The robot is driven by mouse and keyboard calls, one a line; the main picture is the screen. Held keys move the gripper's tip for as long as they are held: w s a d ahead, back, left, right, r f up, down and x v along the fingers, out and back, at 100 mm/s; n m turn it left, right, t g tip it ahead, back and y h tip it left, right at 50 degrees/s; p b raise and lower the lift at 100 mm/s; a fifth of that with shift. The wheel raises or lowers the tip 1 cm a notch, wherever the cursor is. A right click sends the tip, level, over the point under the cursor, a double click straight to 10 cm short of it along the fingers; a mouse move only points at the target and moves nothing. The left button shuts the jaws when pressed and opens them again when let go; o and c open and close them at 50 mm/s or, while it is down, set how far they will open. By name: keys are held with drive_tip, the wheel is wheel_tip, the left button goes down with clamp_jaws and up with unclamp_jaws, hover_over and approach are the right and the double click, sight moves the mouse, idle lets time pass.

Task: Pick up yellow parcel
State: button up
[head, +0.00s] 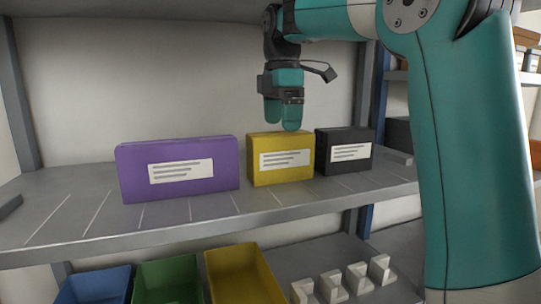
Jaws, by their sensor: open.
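The yellow parcel (270,170) is a box with a white printed label, standing upright on the grey shelf (210,215). It stands between a purple parcel on its left and a black parcel on its right. My gripper (283,122) points down over the yellow parcel, its teal fingers at about the height of the parcel's top edge. Whether the fingers touch the parcel or hang just above or behind its top, I cannot tell. The gap between the fingers is hard to see from here.
The wide purple parcel (215,155) stands a little apart on the left. The black parcel (362,136) stands very close on the right. Below are a blue bin (95,287), a green bin (168,280), a yellow bin (245,275) and several pale blocks. The shelf front is clear.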

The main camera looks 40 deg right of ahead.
sight(285, 149)
drive_tip(key=f+b, duration=0.1)
drive_tip(key=f, duration=0.1)
drive_tip(key=f+b, duration=0.1)
drive_tip(key=f, duration=0.2)
drive_tip(key=f+b, duration=0.1)
drive_tip(key=f, duration=0.1)
drive_tip(key=shift+s+d+f+b, duration=0.2)
drive_tip(key=shift+d+b, duration=0.1)
drive_tip(key=shift+b, duration=0.05)
drive_tip(key=shift+c, duration=0.2)
drive_tip(key=c, duration=1.2)
drive_tip(key=shift+o, duration=0.3)
drive_tip(key=shift+r, duration=0.15)
